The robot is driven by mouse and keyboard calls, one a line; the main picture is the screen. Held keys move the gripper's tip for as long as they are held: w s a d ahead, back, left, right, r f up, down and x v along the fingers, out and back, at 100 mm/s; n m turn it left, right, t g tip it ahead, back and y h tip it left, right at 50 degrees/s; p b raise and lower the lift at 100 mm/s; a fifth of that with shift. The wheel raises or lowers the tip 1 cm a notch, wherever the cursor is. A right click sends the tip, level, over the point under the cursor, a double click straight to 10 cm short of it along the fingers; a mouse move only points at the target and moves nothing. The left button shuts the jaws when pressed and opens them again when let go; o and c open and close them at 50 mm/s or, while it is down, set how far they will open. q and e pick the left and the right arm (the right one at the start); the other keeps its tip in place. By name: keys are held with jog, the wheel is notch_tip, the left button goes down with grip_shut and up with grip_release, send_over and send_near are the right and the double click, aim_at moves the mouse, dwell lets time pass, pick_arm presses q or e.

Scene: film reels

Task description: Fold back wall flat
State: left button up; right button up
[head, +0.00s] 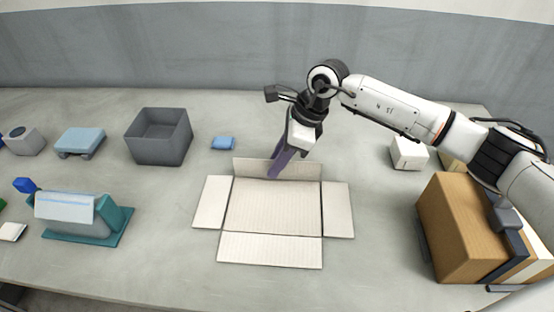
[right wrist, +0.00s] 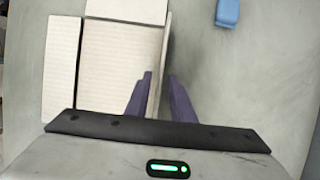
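A cardboard box blank (head: 272,207) lies opened out on the table, its base also in the right wrist view (right wrist: 115,60). The front flap (head: 270,250), left flap (head: 211,203) and right flap (head: 338,210) lie flat. The back wall (head: 305,168) stands up from the rear edge. My right gripper (head: 276,166) points down at the back wall near its middle. In the right wrist view, its purple fingers (right wrist: 160,85) are apart, one on each side of the back wall (right wrist: 158,75). A gap shows beside the right finger. My left gripper is out of view.
A teal stand with a pale cover (head: 75,212) is further left. A large brown carton (head: 460,235) stands at right, a white box (head: 408,153) behind it. Table around the blank is clear.

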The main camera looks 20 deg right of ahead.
grip_shut()
